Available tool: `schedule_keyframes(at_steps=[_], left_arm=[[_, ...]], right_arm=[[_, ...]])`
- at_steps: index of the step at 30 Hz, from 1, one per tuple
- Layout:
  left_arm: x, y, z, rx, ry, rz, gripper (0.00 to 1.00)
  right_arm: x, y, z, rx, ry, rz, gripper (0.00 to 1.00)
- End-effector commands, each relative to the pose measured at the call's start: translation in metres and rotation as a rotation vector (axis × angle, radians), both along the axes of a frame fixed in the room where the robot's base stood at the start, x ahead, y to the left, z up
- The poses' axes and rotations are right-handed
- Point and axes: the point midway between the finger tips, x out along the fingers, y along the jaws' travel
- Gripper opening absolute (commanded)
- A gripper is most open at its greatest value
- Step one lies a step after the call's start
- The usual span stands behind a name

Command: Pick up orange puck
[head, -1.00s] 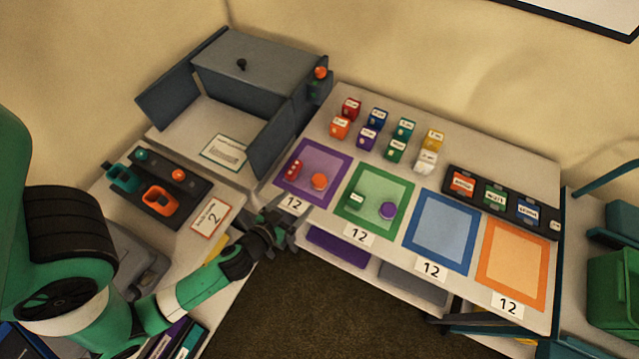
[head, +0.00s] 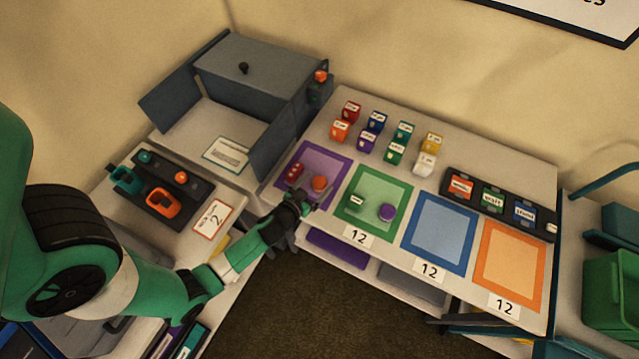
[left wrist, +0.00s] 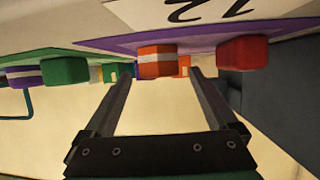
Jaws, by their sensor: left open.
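The orange puck (head: 319,183) lies on the purple-bordered mat (head: 334,160), beside a red piece (head: 295,172). My left gripper (head: 310,195) is at the mat's front edge, just short of the puck. In the left wrist view, the orange puck (left wrist: 157,61) shows between the two open fingers (left wrist: 160,85), near their tips, with a pale band across it. The red piece (left wrist: 243,53) is to the right, outside the fingers. Nothing is held. I cannot tell whether a finger touches the puck. My right gripper does not show.
The green mat (head: 349,205) beside it holds a green piece (head: 356,201) and a purple puck (head: 387,212). Blue (head: 413,255) and orange (head: 486,285) mats are empty. Several small labelled blocks stand behind. A grey open-doored box (head: 251,70) stands at the back left.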

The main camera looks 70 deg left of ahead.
Motion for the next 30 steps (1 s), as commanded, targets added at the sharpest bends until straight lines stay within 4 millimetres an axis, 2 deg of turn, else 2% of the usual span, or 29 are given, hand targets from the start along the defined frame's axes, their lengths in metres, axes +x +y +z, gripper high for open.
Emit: schedule_keyframes(at_steps=[2,3,18,26,30], left_arm=[[0.0,0.0,0.0,0.0,0.0,0.0,0.92],[0.0,0.0,0.0,0.0,0.0,0.0,0.89],[-0.001,-0.001,0.0,0.0,0.0,0.0,0.0],[0.0,-0.001,0.002,0.0,-0.001,-0.001,0.0],[0.0,0.0,0.013,0.001,-0.002,0.0,0.0]], right_arm=[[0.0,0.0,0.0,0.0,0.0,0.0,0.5],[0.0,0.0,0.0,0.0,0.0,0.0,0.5],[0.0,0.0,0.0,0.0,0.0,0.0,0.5],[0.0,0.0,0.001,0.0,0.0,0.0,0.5],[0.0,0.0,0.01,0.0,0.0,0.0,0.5]])
